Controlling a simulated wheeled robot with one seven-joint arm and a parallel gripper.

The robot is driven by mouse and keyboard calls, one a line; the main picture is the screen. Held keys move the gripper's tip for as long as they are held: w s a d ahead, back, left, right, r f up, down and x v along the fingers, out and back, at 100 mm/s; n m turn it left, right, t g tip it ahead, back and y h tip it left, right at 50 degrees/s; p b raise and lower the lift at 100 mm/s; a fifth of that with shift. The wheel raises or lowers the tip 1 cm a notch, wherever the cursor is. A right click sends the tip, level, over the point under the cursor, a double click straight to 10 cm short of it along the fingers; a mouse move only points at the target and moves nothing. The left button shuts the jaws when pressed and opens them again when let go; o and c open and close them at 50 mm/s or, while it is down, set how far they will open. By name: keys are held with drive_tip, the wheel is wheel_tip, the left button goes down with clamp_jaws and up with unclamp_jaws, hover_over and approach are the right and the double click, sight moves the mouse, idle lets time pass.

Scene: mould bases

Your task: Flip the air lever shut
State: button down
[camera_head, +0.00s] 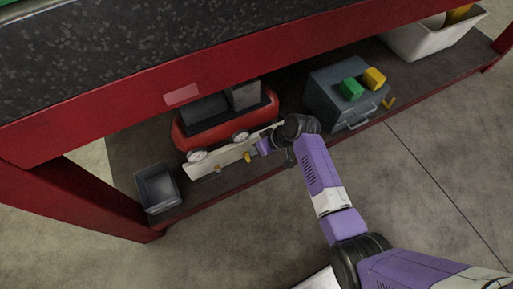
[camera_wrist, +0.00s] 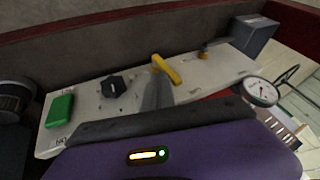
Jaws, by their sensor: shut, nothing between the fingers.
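My gripper (camera_wrist: 157,88) is shut and empty. Its fingertips are just in front of the lever, overlapping its base in the picture; I cannot tell whether they touch. In the head view, my gripper (camera_head: 260,147) reaches in at the right part of the panel (camera_head: 203,164), close to a small yellow piece (camera_head: 247,157).
A black knob (camera_wrist: 113,86) and green button (camera_wrist: 60,110) stand left of the lever. A grey bin (camera_head: 158,188) and a grey toolbox (camera_head: 327,101) flank the compressor. The red bench beam (camera_head: 230,75) hangs above.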

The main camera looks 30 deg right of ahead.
drive_tip(key=a+f+n+h+b, duration=0.2)
drive_tip(key=a+h, duration=0.6)
drive_tip(key=h, duration=0.4)
drive_tip(key=shift+a+f+n+h, duration=0.2)
drive_tip(key=shift+a+n+h, duration=0.05)
drive_tip(key=shift+n+h, duration=0.15)
drive_tip(key=shift+d+f, duration=0.35)
drive_tip(key=shift+d, duration=0.35)
